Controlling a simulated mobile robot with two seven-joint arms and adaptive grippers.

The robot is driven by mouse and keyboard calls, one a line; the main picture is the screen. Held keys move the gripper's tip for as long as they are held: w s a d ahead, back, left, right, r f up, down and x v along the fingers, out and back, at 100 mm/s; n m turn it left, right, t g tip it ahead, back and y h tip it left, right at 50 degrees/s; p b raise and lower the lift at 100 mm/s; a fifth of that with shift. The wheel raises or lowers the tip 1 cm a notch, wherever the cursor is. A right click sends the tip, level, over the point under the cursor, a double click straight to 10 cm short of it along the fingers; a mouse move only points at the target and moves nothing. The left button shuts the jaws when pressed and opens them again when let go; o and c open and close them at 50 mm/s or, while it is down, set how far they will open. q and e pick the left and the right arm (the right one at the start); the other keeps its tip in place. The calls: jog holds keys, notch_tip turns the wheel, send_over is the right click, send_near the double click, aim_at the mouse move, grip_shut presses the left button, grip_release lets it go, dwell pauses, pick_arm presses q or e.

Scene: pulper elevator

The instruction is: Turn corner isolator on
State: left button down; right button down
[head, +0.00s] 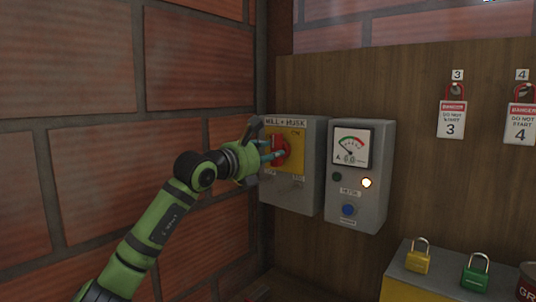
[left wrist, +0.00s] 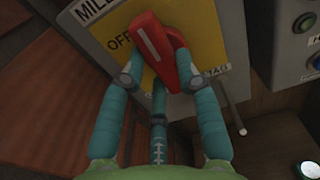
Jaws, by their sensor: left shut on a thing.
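The corner isolator is a grey box (head: 309,170) labelled "MILL + HUSK", mounted at the brick corner in the head view. Its yellow plate (head: 297,138) carries a red rotary handle (head: 281,151). My left gripper (head: 270,153) is at the handle and shut on it. In the left wrist view the teal fingers (left wrist: 165,78) lie on both sides of the red handle (left wrist: 158,45). The handle's white line slants toward upper left in that view, near the "OFF" lettering (left wrist: 119,42). The fingers partly hide the plate. My right gripper is not in view.
A grey meter box (head: 359,185) with a dial, a lit lamp (head: 366,183) and a blue button stands just right of the isolator. Danger tags (head: 452,120) hang on the wooden panel. Yellow (head: 418,260) and green (head: 475,276) padlocks sit at lower right.

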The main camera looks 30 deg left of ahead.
pick_arm(q)
jog(key=shift+r, duration=0.15)
jog(key=c, duration=0.9)
grip_release()
jog(key=shift+s+a, duration=0.15)
jog(key=shift+s, duration=1.85)
jog(key=shift+s+a, duration=0.2)
jog(key=shift+s, duration=1.8)
jog(key=shift+s+a, duration=0.15)
jog(key=shift+s, duration=1.85)
jog(key=shift+d, duration=0.1)
